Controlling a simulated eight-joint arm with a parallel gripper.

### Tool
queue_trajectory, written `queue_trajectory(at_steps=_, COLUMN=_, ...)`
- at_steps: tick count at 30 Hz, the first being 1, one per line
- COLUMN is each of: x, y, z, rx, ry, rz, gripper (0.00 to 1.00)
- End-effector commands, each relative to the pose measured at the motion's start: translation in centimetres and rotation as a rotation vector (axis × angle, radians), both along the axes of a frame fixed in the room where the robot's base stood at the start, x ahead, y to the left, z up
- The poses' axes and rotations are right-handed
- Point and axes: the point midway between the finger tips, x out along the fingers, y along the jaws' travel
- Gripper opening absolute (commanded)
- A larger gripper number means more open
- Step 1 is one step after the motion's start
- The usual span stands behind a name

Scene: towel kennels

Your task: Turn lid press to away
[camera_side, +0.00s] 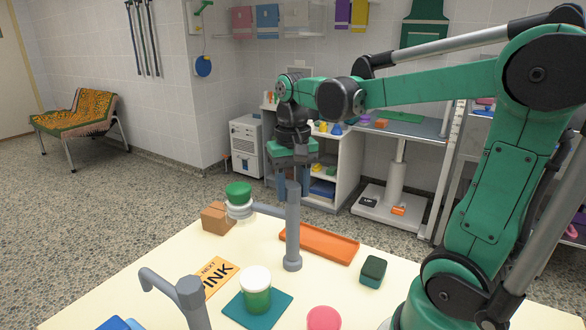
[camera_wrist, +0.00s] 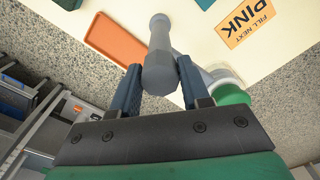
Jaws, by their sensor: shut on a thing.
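The lid press is a grey post (camera_side: 293,235) standing on the cream table, with a side arm reaching left to a pale round head with a green top (camera_side: 238,190). My gripper (camera_side: 293,187) points down from above, its blue fingers shut on the upper part of the post. In the wrist view the post (camera_wrist: 158,50) runs between the two fingers (camera_wrist: 158,80), and the green and pale head (camera_wrist: 231,93) shows beyond the right finger. A jar with a white lid and green contents (camera_side: 256,295) stands on a teal mat (camera_side: 277,309), clear of the press head.
An orange tray (camera_side: 319,245) lies behind the post. A green block (camera_side: 373,270), a pink round thing (camera_side: 324,318), a cardboard box (camera_side: 217,218) and a "FILL NEXT PINK" card (camera_side: 212,277) are around. A second grey post with a bent spout (camera_side: 190,300) stands in front.

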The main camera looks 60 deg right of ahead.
Motion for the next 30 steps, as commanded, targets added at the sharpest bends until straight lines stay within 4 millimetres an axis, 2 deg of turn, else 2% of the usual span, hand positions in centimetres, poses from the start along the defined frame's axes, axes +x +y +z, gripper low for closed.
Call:
queue_trajectory(at_steps=10, x=0.0, y=-0.04, z=0.02, rx=-0.001, ry=0.0, rz=-0.122, gripper=0.0)
queue_trajectory(at_steps=24, x=0.0, y=-0.04, z=0.01, rx=-0.001, ry=0.0, rz=-0.136, gripper=0.0)
queue_trajectory(at_steps=25, x=0.0, y=-0.04, z=0.01, rx=-0.001, ry=0.0, rz=-0.136, gripper=0.49)
queue_trajectory(at_steps=27, x=0.0, y=-0.04, z=0.01, rx=-0.001, ry=0.0, rz=-0.136, gripper=0.69)
queue_trajectory(at_steps=28, x=0.0, y=-0.03, z=0.01, rx=-0.001, ry=-0.001, rz=-0.136, gripper=0.73)
queue_trajectory(at_steps=30, x=0.0, y=-0.02, z=0.0, rx=-0.001, ry=-0.001, rz=-0.135, gripper=0.73)
